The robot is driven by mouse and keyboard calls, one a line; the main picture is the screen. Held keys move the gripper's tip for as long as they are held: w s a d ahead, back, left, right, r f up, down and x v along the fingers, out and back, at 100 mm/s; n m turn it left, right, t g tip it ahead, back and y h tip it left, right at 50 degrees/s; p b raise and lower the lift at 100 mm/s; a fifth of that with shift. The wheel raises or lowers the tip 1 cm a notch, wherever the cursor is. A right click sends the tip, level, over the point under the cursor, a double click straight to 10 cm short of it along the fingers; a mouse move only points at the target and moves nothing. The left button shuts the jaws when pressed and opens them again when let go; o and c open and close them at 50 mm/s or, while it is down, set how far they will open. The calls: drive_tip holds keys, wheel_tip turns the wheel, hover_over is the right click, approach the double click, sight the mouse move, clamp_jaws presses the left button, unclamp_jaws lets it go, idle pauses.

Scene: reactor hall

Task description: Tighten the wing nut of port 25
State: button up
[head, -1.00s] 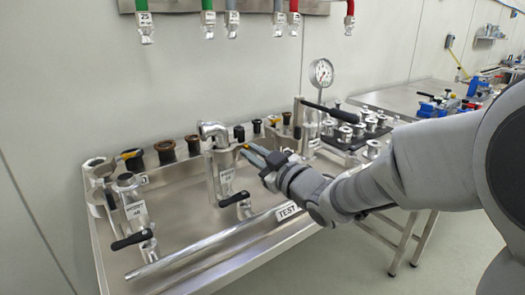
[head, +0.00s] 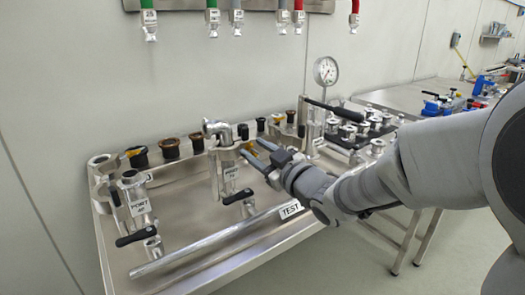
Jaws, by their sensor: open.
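The middle port is a steel pipe stub with a bent elbow (head: 216,130) and a white label (head: 230,173) whose number is too small to read surely. A small brass-coloured part (head: 249,147), perhaps its wing nut, shows at the stub's right side. My gripper (head: 252,150) is open, its two fingers pointing left at this part. I cannot tell whether they touch it. The left port (head: 132,190) has its own label and a black-handled valve (head: 136,238).
The ports stand on a steel bench tray (head: 255,240) with a TEST label (head: 291,209). Dark fittings (head: 169,148) line its back. A pressure gauge (head: 326,71) and black lever (head: 333,110) stand right of my gripper. Hoses (head: 212,18) hang above.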

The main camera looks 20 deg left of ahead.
drive_tip(key=shift+d, duration=0.1)
drive_tip(key=b+v, duration=0.2)
drive_tip(key=v, duration=1.5)
drive_tip(key=shift+s+d, duration=0.1)
